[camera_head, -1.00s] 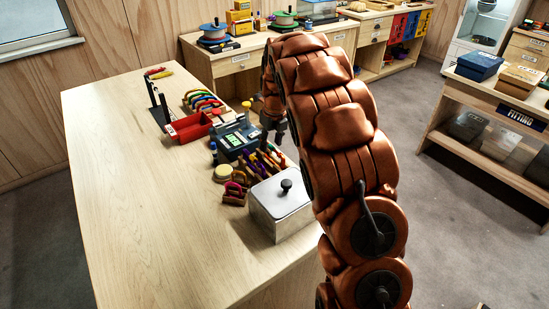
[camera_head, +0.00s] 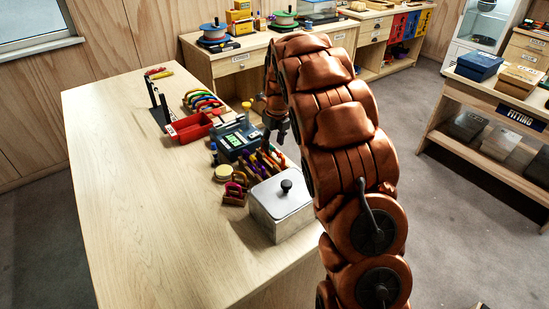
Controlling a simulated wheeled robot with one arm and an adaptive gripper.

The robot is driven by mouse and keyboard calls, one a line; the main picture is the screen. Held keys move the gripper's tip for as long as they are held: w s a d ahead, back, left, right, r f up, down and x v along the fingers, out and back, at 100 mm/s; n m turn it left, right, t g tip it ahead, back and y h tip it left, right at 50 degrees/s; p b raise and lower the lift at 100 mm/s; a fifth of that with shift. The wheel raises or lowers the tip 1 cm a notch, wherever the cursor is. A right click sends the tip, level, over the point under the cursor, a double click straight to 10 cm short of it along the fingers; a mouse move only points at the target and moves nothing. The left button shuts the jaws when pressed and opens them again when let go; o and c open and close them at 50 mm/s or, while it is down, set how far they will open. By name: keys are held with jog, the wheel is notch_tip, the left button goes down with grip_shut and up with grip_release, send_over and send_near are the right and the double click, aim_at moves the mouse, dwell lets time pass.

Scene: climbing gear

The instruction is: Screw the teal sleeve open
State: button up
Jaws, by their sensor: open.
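My gripper (camera_head: 275,140) hangs, fingers down, at the far right edge of the light wooden workbench (camera_head: 150,190). It is open, and I see nothing between its fingers. It is just right of a grey-teal device (camera_head: 238,139) with a lit green display. My arm covers part of that area. I cannot clearly make out the teal sleeve at this size. Several coloured carabiner-like loops (camera_head: 205,103) stand in a row farther back on the bench.
A metal box with a black-knobbed lid (camera_head: 284,205) is at the near right, by several colourful handled tools (camera_head: 264,163). The bench's left half is clear.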

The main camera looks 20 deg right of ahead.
jog(key=shift+w+d, duration=0.1)
jog(key=shift+d, duration=0.65)
jog(key=shift+f, duration=0.15)
jog(key=shift+f, duration=1.25)
jog(key=shift+a, duration=0.15)
jog(key=shift+s+a, duration=0.2)
jog(key=shift+a, duration=0.8)
jog(key=shift+r, duration=0.1)
jog(key=shift+d+r+p, duration=0.2)
jog(key=shift+r, duration=0.5)
jog(key=shift+d+r+p, duration=0.15)
jog(key=shift+d+r, duration=0.05)
jog(key=shift+r, duration=0.45)
